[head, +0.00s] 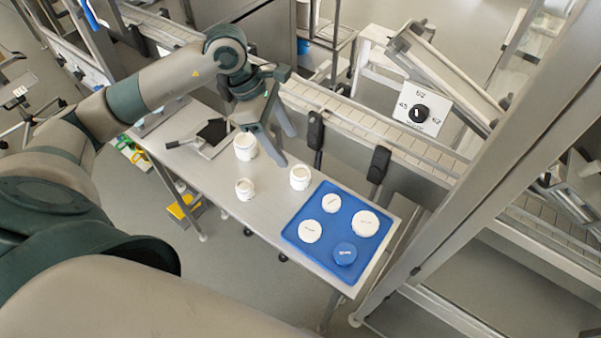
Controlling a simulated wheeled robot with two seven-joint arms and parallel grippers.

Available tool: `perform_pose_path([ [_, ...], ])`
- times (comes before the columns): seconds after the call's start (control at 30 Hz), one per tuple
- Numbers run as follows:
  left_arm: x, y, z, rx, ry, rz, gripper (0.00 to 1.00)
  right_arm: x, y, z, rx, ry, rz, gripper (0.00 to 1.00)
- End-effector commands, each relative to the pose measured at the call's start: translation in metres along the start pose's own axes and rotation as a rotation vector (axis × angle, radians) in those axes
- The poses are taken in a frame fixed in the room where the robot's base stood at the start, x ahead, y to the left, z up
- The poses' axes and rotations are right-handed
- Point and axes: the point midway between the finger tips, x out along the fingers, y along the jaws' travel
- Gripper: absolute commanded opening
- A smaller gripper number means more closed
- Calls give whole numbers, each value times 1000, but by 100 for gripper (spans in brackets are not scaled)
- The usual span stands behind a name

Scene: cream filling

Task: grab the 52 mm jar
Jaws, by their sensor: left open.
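Three open white jars stand upright on the steel table (215,205). The largest jar (245,147) is at the back left, the smallest jar (244,189) is in front of it, and the middle-sized jar (300,177), which looks like the 52 mm one, is to the right near the blue tray. No size marking is readable on them. My left gripper (287,149) is open and empty, its fingers pointing down above the table, between the largest and middle-sized jars and apart from the middle-sized one. My right gripper is not in view.
The blue tray (325,258) holds three white lids and a blue lid (345,253). A dial plate (427,108) marked 45, 52 and 62 stands behind. A conveyor (345,115) with dark upright parts runs along the table's back. A black-topped device (212,132) sits at the left.

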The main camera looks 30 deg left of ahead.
Motion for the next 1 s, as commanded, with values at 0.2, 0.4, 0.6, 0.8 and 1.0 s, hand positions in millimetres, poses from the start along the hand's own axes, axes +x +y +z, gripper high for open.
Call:
perform_pose_path([
  [0.2, 35, -2, 1, -1, 0, -4, 62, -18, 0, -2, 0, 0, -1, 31],
  [0.4, 54, -1, 0, 1, 0, -2, 62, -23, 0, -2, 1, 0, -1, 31],
  [0.6, 57, 0, 0, 1, 1, 1, 62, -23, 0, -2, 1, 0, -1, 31],
  [0.8, 57, -1, 0, 1, 1, 0, 62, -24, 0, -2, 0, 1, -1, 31],
  [1.0, 66, -3, 0, 0, 0, -3, 62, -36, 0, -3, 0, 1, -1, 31],
])
